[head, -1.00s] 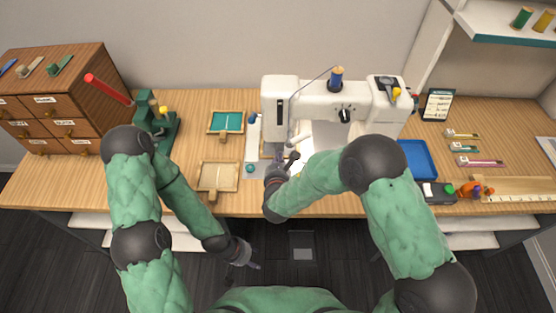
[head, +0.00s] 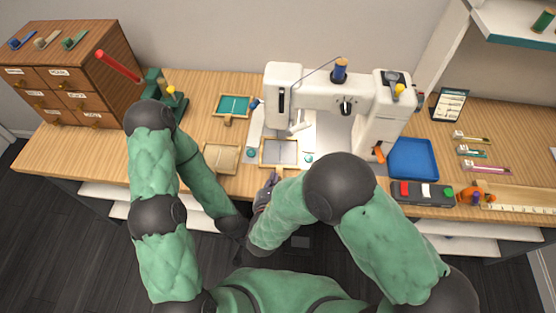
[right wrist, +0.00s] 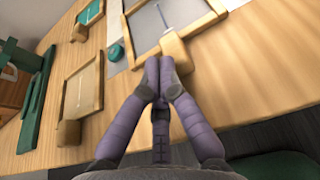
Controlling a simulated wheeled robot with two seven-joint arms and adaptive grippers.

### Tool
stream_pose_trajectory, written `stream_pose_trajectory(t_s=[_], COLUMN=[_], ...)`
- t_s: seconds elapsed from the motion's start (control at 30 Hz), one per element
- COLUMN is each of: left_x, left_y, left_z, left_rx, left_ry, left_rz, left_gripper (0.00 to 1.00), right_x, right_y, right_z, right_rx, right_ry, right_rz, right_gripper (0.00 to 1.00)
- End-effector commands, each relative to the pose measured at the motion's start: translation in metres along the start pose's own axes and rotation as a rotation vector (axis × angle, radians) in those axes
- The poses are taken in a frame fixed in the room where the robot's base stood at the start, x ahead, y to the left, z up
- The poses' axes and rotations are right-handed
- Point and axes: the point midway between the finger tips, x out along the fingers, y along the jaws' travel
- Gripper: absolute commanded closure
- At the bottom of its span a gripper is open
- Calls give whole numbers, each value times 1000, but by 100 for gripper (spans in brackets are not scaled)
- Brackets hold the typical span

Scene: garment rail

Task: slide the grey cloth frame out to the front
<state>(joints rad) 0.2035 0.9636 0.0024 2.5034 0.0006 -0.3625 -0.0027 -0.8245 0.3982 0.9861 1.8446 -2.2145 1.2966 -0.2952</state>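The grey cloth frame (head: 281,152) is a wooden frame around grey cloth. It lies flat at the front of the white sewing machine (head: 340,100), near the table's front edge. In the right wrist view the frame (right wrist: 165,22) shows with its wooden tab (right wrist: 176,50) pointing toward me. My right gripper (head: 270,178) is just in front of the frame. In the wrist view its fingers (right wrist: 160,68) are close together, tips at the tab's near end; I see no tab clearly between them.
A beige cloth frame (head: 222,158) and a teal one (head: 234,105) lie left of the machine. A blue tray (head: 413,158) and a dark box with coloured tops (head: 421,193) are at the right. A drawer cabinet (head: 75,75) stands at the left.

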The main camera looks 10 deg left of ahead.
Motion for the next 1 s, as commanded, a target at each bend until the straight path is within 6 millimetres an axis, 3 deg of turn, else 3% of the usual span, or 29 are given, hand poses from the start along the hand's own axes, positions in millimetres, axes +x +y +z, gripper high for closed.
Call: stream_pose_trajectory(t_s=[0.03,0.13,1.0], left_x=[-1,-3,-2], left_y=[1,1,1], left_z=[0,0,0], left_rx=[0,1,1], left_ry=[0,0,0], left_rz=[0,0,0], left_gripper=[46,46,46], right_x=[-12,-25,-21], right_y=[-2,-2,0], right_z=[-11,-16,-9], right_rx=[-14,-13,-1], right_ry=[18,17,4], right_rz=[3,2,1], right_gripper=[100,100,100])
